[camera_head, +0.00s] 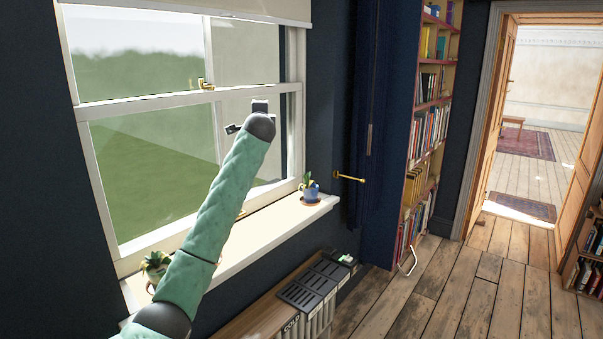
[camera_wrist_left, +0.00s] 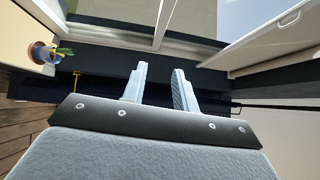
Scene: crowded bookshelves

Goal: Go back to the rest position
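My left arm, green with dark joints, reaches up from the bottom left of the head view, in front of the window (camera_head: 150,150). My left gripper (camera_head: 246,117) is raised near the window's right side, partly hidden behind the dark wrist joint. In the left wrist view the two fingers of my left gripper (camera_wrist_left: 160,70) stand apart with nothing between them. I cannot tell how close they are to the glass. My right gripper is in neither view.
The white windowsill (camera_head: 265,232) holds a plant in a blue pot (camera_head: 310,190) and another plant (camera_head: 156,264) beside my arm. A brass hook (camera_head: 350,177) sticks out near the dark curtain. A bookshelf (camera_head: 428,130) and open doorway lie right. The wooden floor (camera_head: 440,290) is clear.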

